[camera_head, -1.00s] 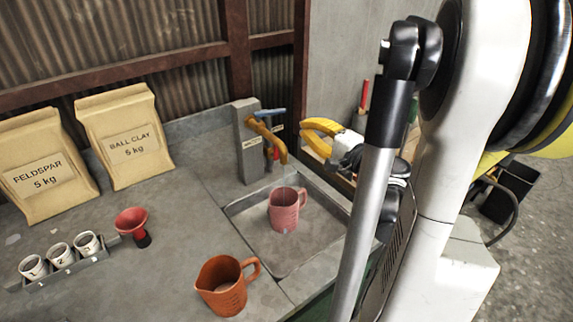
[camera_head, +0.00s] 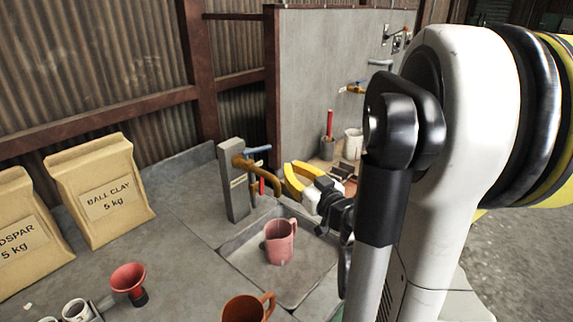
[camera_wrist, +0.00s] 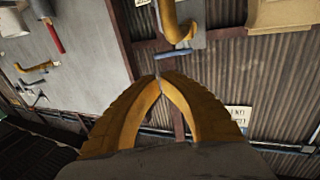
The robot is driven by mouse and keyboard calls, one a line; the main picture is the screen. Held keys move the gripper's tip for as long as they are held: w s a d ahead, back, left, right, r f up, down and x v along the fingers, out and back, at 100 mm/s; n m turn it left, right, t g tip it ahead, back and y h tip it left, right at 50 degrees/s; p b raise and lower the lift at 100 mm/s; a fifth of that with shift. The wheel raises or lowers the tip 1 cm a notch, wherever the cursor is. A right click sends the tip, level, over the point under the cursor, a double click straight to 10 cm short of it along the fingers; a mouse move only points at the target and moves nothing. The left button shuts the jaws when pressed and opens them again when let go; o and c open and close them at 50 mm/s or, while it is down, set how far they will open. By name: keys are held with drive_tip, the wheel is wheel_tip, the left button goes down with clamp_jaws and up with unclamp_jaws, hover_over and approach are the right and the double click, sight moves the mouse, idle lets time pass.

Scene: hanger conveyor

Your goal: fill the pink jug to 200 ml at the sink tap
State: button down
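The pink jug (camera_head: 279,243) stands upright in the sink basin (camera_head: 310,287), handle to the right. I cannot read its level. The brown tap (camera_head: 244,163) with a blue lever (camera_head: 257,150) is on a grey post behind the basin. I see no stream from the spout. My yellow gripper (camera_head: 291,178) is right of the tap, above the basin's back edge, apart from the jug. In the wrist view its fingertips (camera_wrist: 159,77) meet with nothing between them; the blue lever (camera_wrist: 174,54) and tap (camera_wrist: 177,24) lie beyond them.
An orange jug (camera_head: 246,309) stands on the counter in front of the basin. A red funnel (camera_head: 128,280), small cups (camera_head: 77,311) and a ball clay bag (camera_head: 100,190) are to the left. A grey partition (camera_head: 320,70) rises behind. My arm covers the right side.

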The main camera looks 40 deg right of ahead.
sight(269, 146)
drive_tip(key=b+x, duration=0.2)
drive_tip(key=x, duration=0.9)
drive_tip(key=shift+w+f+b, duration=0.1)
drive_tip(key=shift+w+b, duration=0.25)
drive_tip(key=shift+w, duration=0.2)
drive_tip(key=shift+d+x, duration=0.15)
drive_tip(key=shift+x, duration=0.55)
drive_tip(key=shift+d+x, duration=0.15)
drive_tip(key=shift+x, duration=0.5)
drive_tip(key=shift+s, duration=0.2)
